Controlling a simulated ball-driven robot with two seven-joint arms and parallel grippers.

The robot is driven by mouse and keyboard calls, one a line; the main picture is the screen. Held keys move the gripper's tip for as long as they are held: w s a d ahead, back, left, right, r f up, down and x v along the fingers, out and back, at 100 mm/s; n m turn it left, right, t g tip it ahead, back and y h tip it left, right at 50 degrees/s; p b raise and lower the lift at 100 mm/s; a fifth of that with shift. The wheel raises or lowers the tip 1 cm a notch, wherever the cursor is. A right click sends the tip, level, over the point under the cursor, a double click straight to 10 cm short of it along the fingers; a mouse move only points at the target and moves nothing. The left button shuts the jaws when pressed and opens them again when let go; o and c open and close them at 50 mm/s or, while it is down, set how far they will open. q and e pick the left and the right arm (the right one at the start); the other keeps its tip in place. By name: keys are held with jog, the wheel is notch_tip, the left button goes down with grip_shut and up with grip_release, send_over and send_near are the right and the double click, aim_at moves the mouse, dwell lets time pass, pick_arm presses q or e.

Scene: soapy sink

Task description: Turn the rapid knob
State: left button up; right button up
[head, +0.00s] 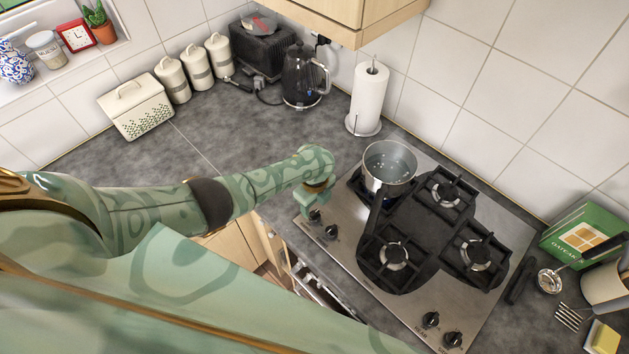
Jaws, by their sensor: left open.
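The steel hob (383,315) has two pairs of black knobs along its front edge. The far pair is the knob (315,216) under my left gripper and the knob (332,232) beside it. The near pair is one knob (431,319) and another knob (453,340). The labels are too small to read, so I cannot tell which is the rapid knob. My left gripper (313,209) points down at the hob's left corner, right over the first far knob and partly covering it. It is open; whether it touches the knob is unclear. My right gripper is out of view.
A pot (389,166) with liquid stands on the far left burner, its handle reaching toward the front. A kettle (303,77), a paper roll (369,95) and canisters (197,68) stand behind. A green box (583,237) and utensils are at right.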

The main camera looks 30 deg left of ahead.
aim_at(314, 213)
pick_arm(q)
notch_tip(314, 213, up, 12)
jog(key=p, duration=0.3)
jog(key=shift+r+p, duration=0.15)
jog(key=shift+p, duration=0.2)
